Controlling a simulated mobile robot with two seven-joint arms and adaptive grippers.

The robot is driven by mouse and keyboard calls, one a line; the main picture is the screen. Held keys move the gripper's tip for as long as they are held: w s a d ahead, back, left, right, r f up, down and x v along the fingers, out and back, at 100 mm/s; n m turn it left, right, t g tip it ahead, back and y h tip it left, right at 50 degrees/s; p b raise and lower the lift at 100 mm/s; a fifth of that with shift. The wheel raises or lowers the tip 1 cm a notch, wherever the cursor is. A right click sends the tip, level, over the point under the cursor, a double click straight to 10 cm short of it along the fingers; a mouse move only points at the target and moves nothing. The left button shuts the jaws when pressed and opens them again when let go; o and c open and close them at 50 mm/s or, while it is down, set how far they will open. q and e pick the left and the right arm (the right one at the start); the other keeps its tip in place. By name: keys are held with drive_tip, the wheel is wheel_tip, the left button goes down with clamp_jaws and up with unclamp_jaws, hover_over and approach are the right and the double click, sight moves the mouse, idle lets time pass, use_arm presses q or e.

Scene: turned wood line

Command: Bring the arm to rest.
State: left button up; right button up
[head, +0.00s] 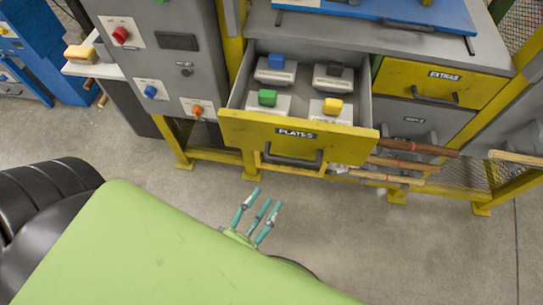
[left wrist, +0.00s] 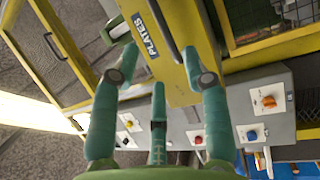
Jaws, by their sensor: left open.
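My left gripper (head: 257,218) has teal fingers and is open and empty, low in front of the cabinet in the head view. In the left wrist view its spread fingers (left wrist: 158,85) show with nothing between them. The yellow drawer marked PLATES (head: 235,123) is pulled open just beyond it, and its front also shows in the left wrist view (left wrist: 170,65). The gripper appears apart from the drawer's dark handle (head: 290,162). My right gripper is not in view.
In the drawer stand blocks with blue (head: 276,62), green (head: 267,97), yellow (head: 332,107) and black tops. The drawer marked EXTRAS (head: 410,78) is shut. A grey control panel (head: 170,70) with coloured knobs stands at left. Wooden-handled tools (head: 418,147) stick out at right. Floor below is clear.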

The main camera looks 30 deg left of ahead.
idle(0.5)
use_arm(q)
wheel_tip(320, 180, down, 23)
drive_tip(key=s+a+m+g+h+p, duration=0.1)
drive_tip(key=s+m+g+p, duration=0.1)
drive_tip(key=m+g, duration=0.75)
drive_tip(key=s+a+f+m+g+y+p, duration=0.1)
drive_tip(key=s+a+f+m+g, duration=0.3)
drive_tip(key=s+f, duration=0.4)
drive_tip(key=s+a+f+m+g+y+p, duration=0.1)
drive_tip(key=s+a+f+m+g+y, duration=0.1)
drive_tip(key=s+a+f+m+g, duration=0.3)
drive_tip(key=s+f, duration=0.2)
drive_tip(key=s, duration=0.1)
drive_tip(key=shift+f, duration=0.4)
